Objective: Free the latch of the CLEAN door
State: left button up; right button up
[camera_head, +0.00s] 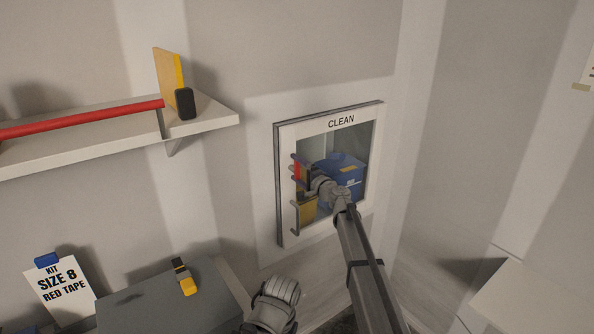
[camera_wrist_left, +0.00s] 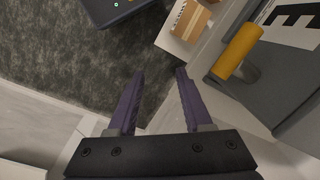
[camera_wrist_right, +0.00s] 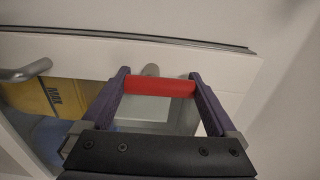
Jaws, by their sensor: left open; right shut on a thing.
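The CLEAN door (camera_head: 290,131) is a white-framed window door in the wall, and it looks closed in the head view. Its latch has a red grip (camera_head: 297,170) at the left side of the door; in the right wrist view the red grip (camera_wrist_right: 160,87) lies crosswise between the fingers. My right gripper (camera_head: 303,174) is shut on this red grip. A grey bar handle (camera_head: 296,218) sits below the latch and also shows in the right wrist view (camera_wrist_right: 28,72). My left gripper (camera_wrist_left: 160,74) is open and empty, away from the door; its fingers are not clear in the head view.
A blue box (camera_head: 350,188) and a yellow item (camera_head: 307,211) show behind the window. A shelf (camera_head: 90,138) with a red rod (camera_head: 80,119) is at left. Below it are a grey case (camera_head: 140,305) with a yellow-black item (camera_head: 184,279) and a KIT sign (camera_head: 62,292).

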dwell(0.3)
jog(key=o, duration=1)
jog(key=shift+a, duration=0.1)
jog(key=v, duration=0.7)
jog(key=shift+s+d, duration=0.25)
jog(key=shift+s, duration=0.05)
